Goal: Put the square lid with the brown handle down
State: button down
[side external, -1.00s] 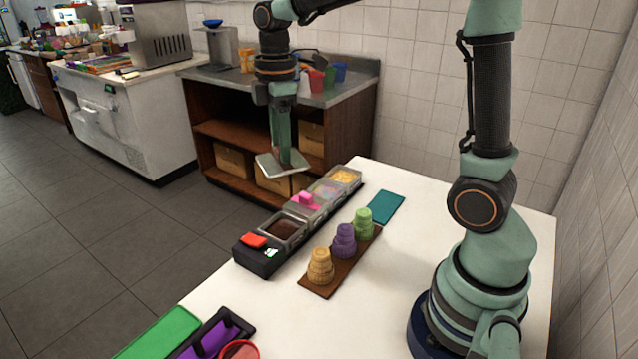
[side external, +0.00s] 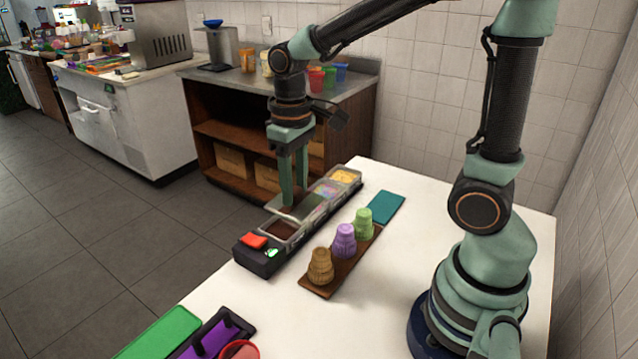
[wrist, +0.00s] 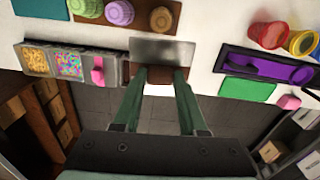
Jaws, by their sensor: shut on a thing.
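My gripper (side external: 295,200) is shut on the square lid (side external: 308,209), a flat grey see-through plate. The lid is low over the middle of the topping tray (side external: 330,220), near the compartment with dark brown topping (side external: 281,230). I cannot tell whether it touches the tray. In the wrist view the lid (wrist: 165,50) is a grey plate just beyond my fingertips (wrist: 163,75). A pink handle (wrist: 97,72) stands on the tray beside the lid.
A green mat (side external: 160,335) and a purple tray (side external: 225,330) are at the front. The white table (side external: 400,270) is clear toward my base.

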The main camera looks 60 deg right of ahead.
jog(key=s+a+f+n, duration=0.2)
jog(key=s+a+n, duration=1.55)
jog(key=a, duration=0.55)
jog(key=f, duration=1.2)
jog(key=shift+s+d+f, duration=0.2)
jog(key=shift+f, duration=0.2)
jog(key=w, duration=0.3)
jog(key=shift+w, duration=0.3)
jog(key=shift+w+f, duration=0.2)
jog(key=shift+f, duration=0.4)
